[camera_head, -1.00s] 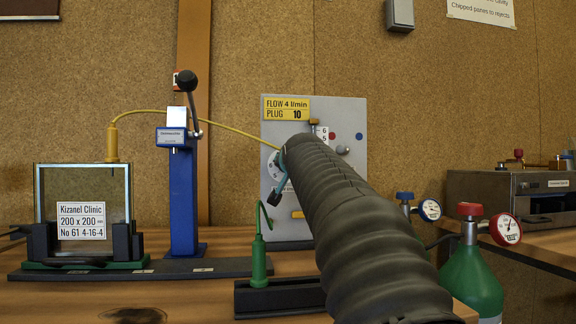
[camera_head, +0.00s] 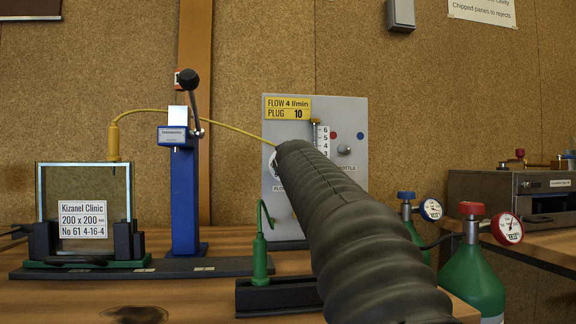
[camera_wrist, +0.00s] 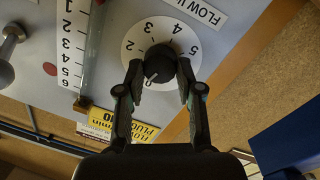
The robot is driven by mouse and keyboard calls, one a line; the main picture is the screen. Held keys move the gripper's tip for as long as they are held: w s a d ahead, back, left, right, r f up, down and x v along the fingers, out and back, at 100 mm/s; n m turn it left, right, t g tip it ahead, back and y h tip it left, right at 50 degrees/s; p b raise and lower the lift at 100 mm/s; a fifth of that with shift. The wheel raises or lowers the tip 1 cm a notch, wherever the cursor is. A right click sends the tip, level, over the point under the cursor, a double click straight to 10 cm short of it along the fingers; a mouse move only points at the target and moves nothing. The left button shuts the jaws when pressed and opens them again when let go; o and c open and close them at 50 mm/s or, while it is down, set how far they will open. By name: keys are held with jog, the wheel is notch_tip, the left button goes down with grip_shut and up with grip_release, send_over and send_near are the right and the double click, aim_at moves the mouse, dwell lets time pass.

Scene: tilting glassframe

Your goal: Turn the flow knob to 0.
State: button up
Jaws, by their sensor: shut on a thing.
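The flow knob (camera_wrist: 160,65) is a black round knob on a white numbered dial (camera_wrist: 171,33), seen upside down in the wrist view. Its white pointer mark points to the lower left, toward the 0. My gripper (camera_wrist: 158,73) has one finger on each side of the knob and is shut on it. In the head view my dark ribbed arm hides the knob and my gripper. Part of the dial (camera_head: 271,172) shows at the arm's left edge. The grey panel (camera_head: 357,111) has a yellow label reading FLOW 4 l/min, PLUG 10.
Beside the dial is a scaled flow tube (camera_wrist: 92,50) and a metal throttle knob (camera_wrist: 8,45). To the left stand a blue post (camera_head: 184,200) with a lever and a framed glass pane (camera_head: 85,185). Green gas bottles (camera_head: 472,278) with gauges stand at right.

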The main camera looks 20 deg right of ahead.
jog(key=shift+n, duration=1.7)
jog(key=o, duration=1.2)
jog(key=shift+c, duration=0.2)
jog(key=shift+s+a, duration=0.1)
jog(key=v, duration=1.1)
jog(key=shift+s+a+f, duration=0.15)
jog(key=shift+s+f, duration=0.1)
jog(key=shift+s, duration=0.1)
